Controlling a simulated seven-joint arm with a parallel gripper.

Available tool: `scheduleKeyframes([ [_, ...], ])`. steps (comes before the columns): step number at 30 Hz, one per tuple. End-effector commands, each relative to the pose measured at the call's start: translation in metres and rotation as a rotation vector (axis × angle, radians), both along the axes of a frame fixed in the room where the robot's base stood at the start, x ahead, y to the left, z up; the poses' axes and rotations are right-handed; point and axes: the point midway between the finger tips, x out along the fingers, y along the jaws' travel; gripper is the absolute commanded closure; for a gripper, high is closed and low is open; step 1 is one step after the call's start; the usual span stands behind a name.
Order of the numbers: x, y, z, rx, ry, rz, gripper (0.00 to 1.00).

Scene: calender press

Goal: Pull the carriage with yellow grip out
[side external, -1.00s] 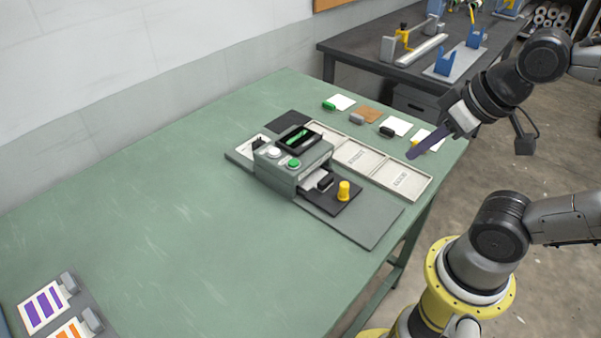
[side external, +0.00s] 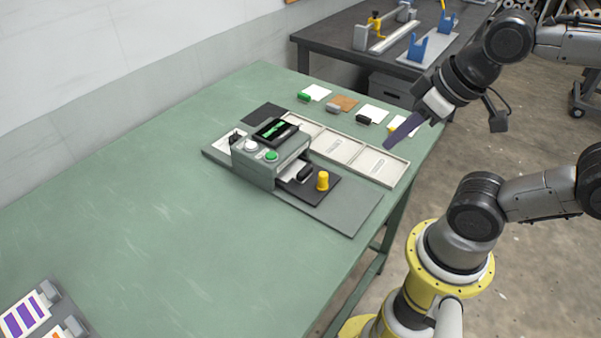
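The carriage (side external: 312,194) is a dark flat plate reaching out of the right side of the grey press (side external: 258,173), over a grey base plate (side external: 345,216). Its upright yellow grip (side external: 322,181) stands near the plate's outer end. A black clip-like block (side external: 305,174) and a pale sheet lie between the grip and the press. My gripper (side external: 388,144), with purple fingers, is above and to the right of the yellow grip, apart from it. The fingers overlap in this view, so their opening is hidden.
A pale three-part tray (side external: 384,171) lies behind the carriage. Several cards with clips (side external: 371,113) lie along the table's far edge. Striped cards (side external: 22,315) are at the lower left. The green table (side external: 150,210) is clear left of the press.

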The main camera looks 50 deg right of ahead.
Motion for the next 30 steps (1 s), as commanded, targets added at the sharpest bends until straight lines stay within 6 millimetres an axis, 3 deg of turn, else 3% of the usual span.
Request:
scheduleKeyframes([
  [1,0.000,0.000,0.000,-0.007,0.000,0.012,0.78],
  [7,0.002,0.000,0.009,-0.094,0.005,0.178,0.44],
  [11,0.018,0.000,0.019,-0.176,0.048,0.350,0.44],
  [17,0.058,0.000,0.023,-0.268,0.168,0.629,0.44],
  [24,0.116,0.001,0.000,-0.283,0.338,0.887,0.44],
  [30,0.139,0.001,-0.028,-0.243,0.429,0.918,0.44],
])
